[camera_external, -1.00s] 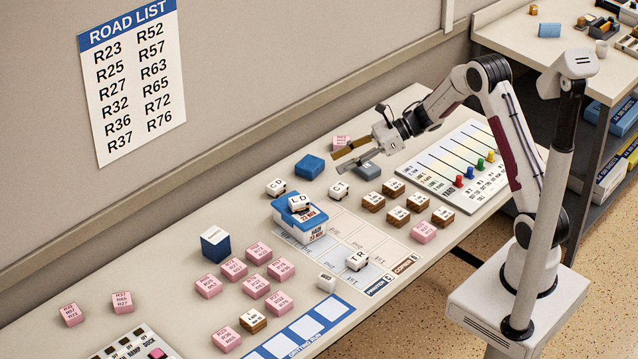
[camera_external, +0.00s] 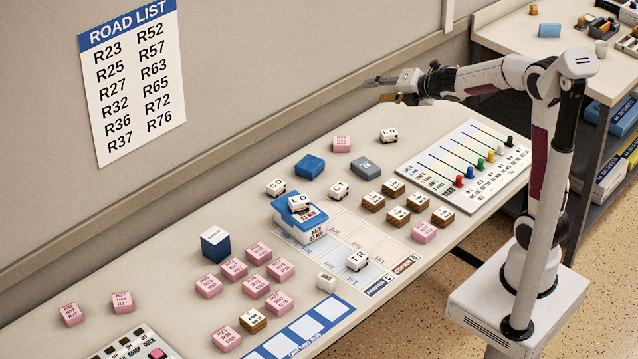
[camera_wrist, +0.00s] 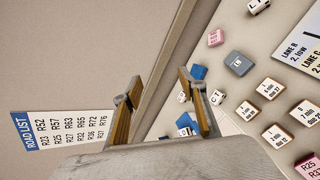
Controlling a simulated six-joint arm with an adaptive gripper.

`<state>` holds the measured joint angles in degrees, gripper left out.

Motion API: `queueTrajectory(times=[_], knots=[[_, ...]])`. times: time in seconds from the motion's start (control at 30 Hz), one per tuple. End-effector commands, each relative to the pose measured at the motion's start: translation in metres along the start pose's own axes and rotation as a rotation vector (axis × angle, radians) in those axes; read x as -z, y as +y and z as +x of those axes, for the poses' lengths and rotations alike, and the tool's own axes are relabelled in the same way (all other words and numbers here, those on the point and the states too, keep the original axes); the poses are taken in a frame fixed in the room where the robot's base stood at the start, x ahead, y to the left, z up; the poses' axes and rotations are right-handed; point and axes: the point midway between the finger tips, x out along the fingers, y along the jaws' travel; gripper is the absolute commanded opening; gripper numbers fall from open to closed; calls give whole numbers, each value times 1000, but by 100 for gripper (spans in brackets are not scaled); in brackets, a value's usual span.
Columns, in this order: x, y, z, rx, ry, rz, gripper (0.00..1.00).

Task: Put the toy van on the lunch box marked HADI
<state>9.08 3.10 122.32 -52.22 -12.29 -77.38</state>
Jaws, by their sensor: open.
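A small white toy van (camera_external: 299,203) lettered LD sits on the blue lid of a lunch box (camera_external: 311,231). The box has a white front with a name and 23 NOV; the name is too small to read surely. Similar white pieces stand on the table, lettered CD (camera_external: 276,187), CT (camera_external: 339,190) and TR (camera_external: 357,260), with another at the back (camera_external: 389,135). My gripper (camera_external: 371,89) is open and empty, raised above the table's back edge, well away from the lunch box. In the wrist view, its fingers (camera_wrist: 160,100) are apart with nothing between them.
A blue block (camera_external: 310,167), a pink block (camera_external: 341,144) and a grey block (camera_external: 367,165) stand behind the lunch box. Several brown-sided tiles (camera_external: 394,188) lie right of it, before a lane board (camera_external: 470,160). Several pink blocks (camera_external: 257,253) lie to its left.

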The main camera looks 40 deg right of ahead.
Motion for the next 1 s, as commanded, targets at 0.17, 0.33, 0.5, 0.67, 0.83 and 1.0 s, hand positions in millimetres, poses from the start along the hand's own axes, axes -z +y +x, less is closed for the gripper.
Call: queueTrajectory(times=[0.17,0.33,0.5,0.67,0.83,1.0], knots=[[-9,-10,-43,75,-78,291,42],[-7,-27,-83,143,-143,577,42],[5,-47,-124,207,-199,866,42],[26,-68,-162,271,-243,1137,42],[56,-90,-201,345,-282,1421,42],[94,-111,-240,437,-316,1695,42]])
